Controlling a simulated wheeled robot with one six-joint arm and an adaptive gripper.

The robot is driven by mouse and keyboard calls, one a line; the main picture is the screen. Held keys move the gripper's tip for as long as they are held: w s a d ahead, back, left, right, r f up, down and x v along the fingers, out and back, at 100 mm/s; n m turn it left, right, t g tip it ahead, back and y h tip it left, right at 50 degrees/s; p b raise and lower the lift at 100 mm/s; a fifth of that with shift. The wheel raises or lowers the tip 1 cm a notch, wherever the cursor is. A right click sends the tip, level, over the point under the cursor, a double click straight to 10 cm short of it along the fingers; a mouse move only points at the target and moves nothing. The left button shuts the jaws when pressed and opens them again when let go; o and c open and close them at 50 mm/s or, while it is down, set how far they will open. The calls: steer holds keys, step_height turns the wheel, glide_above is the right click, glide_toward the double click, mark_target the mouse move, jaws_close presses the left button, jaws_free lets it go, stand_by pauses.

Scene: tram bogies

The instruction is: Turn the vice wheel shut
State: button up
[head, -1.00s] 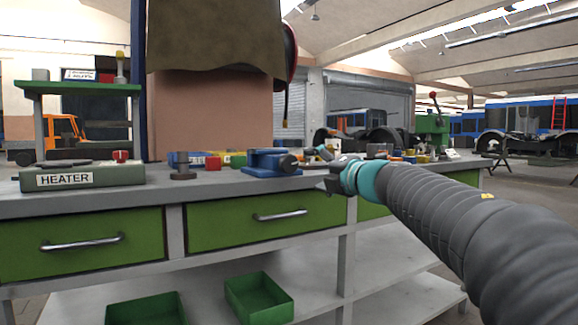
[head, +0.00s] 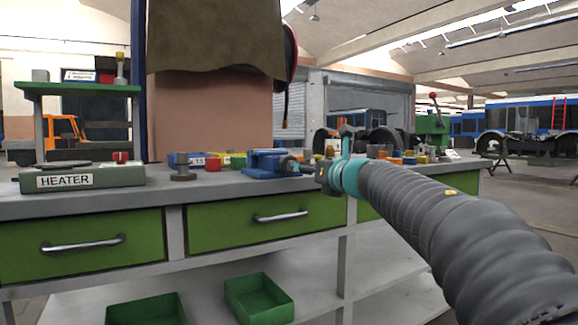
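The blue vice (head: 264,161) sits on the grey bench top, left of my gripper. A dark round part, seemingly its wheel (head: 290,166), shows at the vice's right end, partly hidden by my gripper. My gripper (head: 312,170) is at the end of the arm that comes in from the right, with its tip close to the wheel. It is small and dark here; I cannot tell if it touches the wheel or whether its fingers are open or shut.
A green heater box (head: 82,176) stands on the left of the bench. A dark round-based piece (head: 183,170) and small coloured bins (head: 213,161) are left of the vice. Several small coloured items (head: 395,157) lie behind my wrist. Green drawers (head: 265,222) are below.

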steer(key=p+x, duration=0.1)
steer(key=x, duration=0.8)
steer(key=shift+w+a, duration=0.2)
steer(key=shift+w, duration=0.05)
steer(key=shift+p, duration=0.3)
steer(key=c, duration=1.2)
